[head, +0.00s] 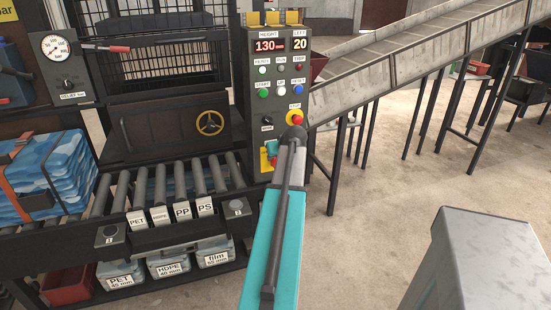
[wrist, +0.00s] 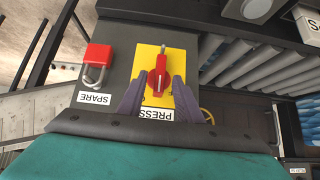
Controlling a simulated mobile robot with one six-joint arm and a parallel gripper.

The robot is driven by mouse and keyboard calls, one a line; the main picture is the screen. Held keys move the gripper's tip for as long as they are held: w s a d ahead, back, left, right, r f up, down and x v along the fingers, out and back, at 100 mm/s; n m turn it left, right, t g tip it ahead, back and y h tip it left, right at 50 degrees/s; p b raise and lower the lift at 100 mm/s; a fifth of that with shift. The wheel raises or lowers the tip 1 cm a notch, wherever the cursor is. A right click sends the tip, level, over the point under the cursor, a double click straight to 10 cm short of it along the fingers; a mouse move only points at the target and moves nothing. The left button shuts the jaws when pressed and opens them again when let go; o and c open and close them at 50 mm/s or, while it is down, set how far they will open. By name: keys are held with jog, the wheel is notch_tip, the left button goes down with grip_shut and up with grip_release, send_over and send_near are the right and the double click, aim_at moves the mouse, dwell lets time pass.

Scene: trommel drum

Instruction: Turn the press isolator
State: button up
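The press isolator (wrist: 158,82) is a red rotary handle with a white line on a yellow plate (wrist: 149,62), labelled PRESS upside down in the wrist view. Its handle lies roughly along the picture's vertical. My gripper (wrist: 159,86) is open, its two dark fingers on either side of the handle's lower part. I cannot tell whether they touch it.
A red padlock (wrist: 97,60) hangs beside the isolator above a SPARE label. The control panel (head: 262,108) carries buttons, displays and a red emergency stop (head: 295,118). A roller conveyor (head: 160,187) lies left, a sloping conveyor (head: 420,50) right. Floor at right is partly clear.

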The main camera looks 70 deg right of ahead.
jog(key=b+v, duration=0.1)
jog(key=v, duration=1.1)
jog(key=shift+w+f, duration=0.1)
